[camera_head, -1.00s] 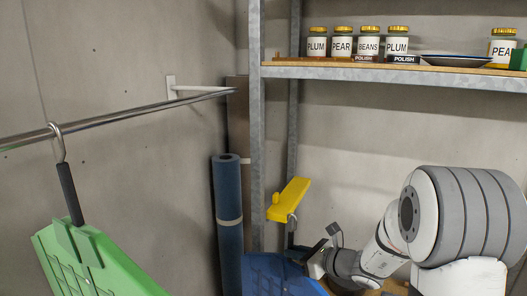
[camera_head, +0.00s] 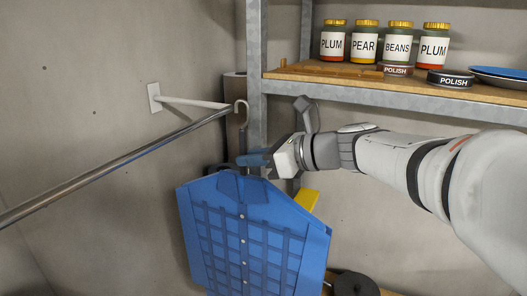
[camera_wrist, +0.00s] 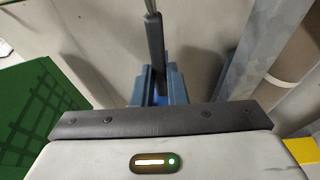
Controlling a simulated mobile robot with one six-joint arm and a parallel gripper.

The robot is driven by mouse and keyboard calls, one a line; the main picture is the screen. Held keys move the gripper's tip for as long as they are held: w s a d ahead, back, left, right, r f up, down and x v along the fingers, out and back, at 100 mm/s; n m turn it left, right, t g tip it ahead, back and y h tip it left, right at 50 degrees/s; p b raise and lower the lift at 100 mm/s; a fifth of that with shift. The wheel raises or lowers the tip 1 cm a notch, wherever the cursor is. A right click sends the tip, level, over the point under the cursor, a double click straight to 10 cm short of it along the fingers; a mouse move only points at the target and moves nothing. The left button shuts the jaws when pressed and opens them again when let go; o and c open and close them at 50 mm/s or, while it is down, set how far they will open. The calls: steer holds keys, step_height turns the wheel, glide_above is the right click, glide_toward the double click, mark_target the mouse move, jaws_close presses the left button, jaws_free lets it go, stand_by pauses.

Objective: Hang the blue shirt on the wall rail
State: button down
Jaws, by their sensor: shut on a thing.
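The blue shirt (camera_head: 250,235) hangs below my gripper (camera_head: 270,158), front toward the head camera, slightly tilted. My gripper is shut on the dark neck of its hanger, just above the collar. The hanger's metal hook (camera_head: 242,106) points up beside the far end of the wall rail (camera_head: 110,165). I cannot tell whether the hook is over the rail or beside it.
A steel shelf post (camera_head: 257,60) stands close right of the hook. The shelf (camera_head: 400,90) above my arm holds jars, tins and plates. A white bracket (camera_head: 155,97) carries the rail. A green shirt (camera_wrist: 35,115) shows left in the wrist view. A yellow item (camera_head: 306,199) is behind the blue shirt.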

steer(key=shift+w+a, duration=0.35)
steer(key=shift+a, duration=0.25)
steer(key=shift+w+a, duration=0.35)
steer(key=shift+a, duration=0.2)
steer(key=shift+w+a, duration=0.3)
steer(key=shift+a, duration=0.5)
steer(key=shift+w+a, duration=0.3)
steer(key=shift+a, duration=0.55)
steer(key=shift+w+a, duration=0.3)
steer(key=shift+a, duration=0.5)
steer(key=shift+a+f+b, duration=0.1)
steer(key=shift+f+b, duration=0.85)
steer(key=shift+f, duration=0.35)
